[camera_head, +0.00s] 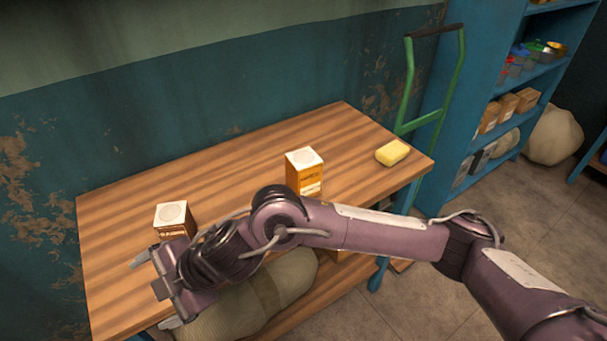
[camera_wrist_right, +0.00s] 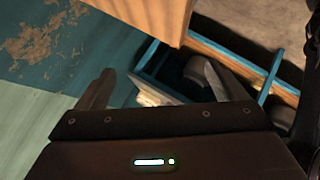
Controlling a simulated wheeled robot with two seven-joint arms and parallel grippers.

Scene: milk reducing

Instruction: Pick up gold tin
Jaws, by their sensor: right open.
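A small gold, round tin-like item (camera_head: 556,48) stands on a shelf of the blue shelving unit at the upper right of the head view, beside several small coloured containers. My right gripper (camera_head: 153,292) is at the front left of the wooden table, far from that item. It is open, with its two fingers apart and nothing between them in the right wrist view (camera_wrist_right: 155,90). My left gripper is not in view.
A green hand truck (camera_head: 461,70) stands between table and blue shelving (camera_head: 440,95). A sack (camera_head: 262,300) lies below.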

